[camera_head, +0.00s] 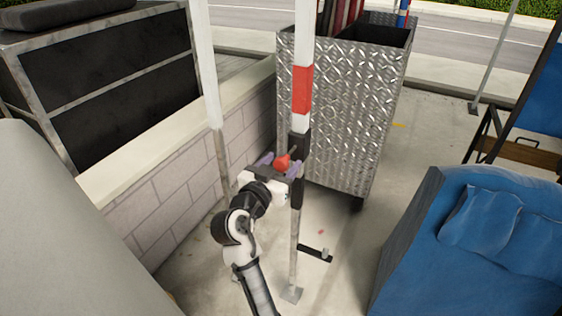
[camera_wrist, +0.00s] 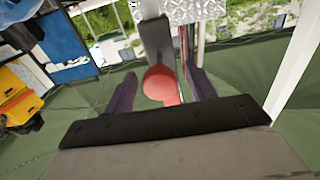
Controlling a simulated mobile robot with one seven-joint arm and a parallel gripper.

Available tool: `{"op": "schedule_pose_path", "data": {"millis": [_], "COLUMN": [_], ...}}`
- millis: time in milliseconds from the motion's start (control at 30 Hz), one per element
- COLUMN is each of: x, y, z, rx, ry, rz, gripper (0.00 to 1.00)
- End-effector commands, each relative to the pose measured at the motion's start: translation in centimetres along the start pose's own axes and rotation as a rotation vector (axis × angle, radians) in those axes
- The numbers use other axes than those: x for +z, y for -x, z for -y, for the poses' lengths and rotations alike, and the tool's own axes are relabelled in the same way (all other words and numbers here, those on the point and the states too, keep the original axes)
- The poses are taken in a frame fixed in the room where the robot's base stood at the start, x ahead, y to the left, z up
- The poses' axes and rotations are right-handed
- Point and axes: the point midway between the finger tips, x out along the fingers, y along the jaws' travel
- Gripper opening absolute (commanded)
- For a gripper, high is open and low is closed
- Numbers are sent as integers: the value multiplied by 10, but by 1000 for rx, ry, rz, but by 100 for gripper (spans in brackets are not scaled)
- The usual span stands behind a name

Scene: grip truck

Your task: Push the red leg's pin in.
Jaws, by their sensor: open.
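The red leg is a white upright pole with a red band (camera_head: 302,90), standing just right of my arm in the head view. Its lower part is a thin metal leg (camera_head: 294,245) on a flat foot. The pin's round red knob (camera_head: 282,162) is at the black collar (camera_head: 299,146). In the wrist view the red knob (camera_wrist: 160,83) lies between my two purple fingers, in front of a dark block (camera_wrist: 157,40). My gripper (camera_head: 279,158) is open around the knob (camera_wrist: 162,88), with gaps visible on both sides. The pin's shaft is hidden.
A diamond-plate metal bin (camera_head: 345,110) stands right behind the leg. A low block wall (camera_head: 175,205) is on the left, with a plain white pole (camera_head: 206,65) by it. A blue covered object (camera_head: 480,240) is at right. A black foot pedal (camera_head: 315,253) sticks out low on the leg.

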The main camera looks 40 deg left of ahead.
Motion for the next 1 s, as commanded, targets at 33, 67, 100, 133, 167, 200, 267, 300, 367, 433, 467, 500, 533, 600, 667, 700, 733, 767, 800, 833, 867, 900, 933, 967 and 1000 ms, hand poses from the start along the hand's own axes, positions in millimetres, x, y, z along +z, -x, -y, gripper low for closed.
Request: {"op": "schedule_pose_path", "data": {"millis": [33,67,100,133,167,200,267,300,367,433,467,500,533,600,667,700,733,767,800,833,867,900,933,967,1000], "x": [0,0,0,0,0,0,0,0,0,0,0,0,0,0,0,0,0,0,0,0,0,1,1,1,1], "y": [-1,-1,-1,-1,-1,-1,-1,-1,-1,-1,-1,-1,-1,0,0,0,0,-1,-3,-6,-10,-18,-23,-29,-36], "z": [0,0,0,0,0,0,0,0,0,0,0,0,0,0,0,0,0,0,0,0,0,0,0,0,0], "rx": [0,0,0,0,0,0,0,0,0,0,0,0,0,0,0,0,0,0,0,0,0,1,2,2,2], "ry": [0,-1,-1,-1,-1,-1,-1,-1,-1,-1,-1,-1,-1,-1,-1,-1,-1,-1,0,0,0,1,2,1,2], "rz": [0,0,0,-1,0,-1,-1,0,-1,0,0,-1,-1,0,0,0,0,-1,-1,-2,-3,-3,-4,-4,-4], "gripper": [56,56,56,56,56,56,53,48,40,31,27,22,18,9,1,0,0,0,0,0,0,0,0,0,0]}}
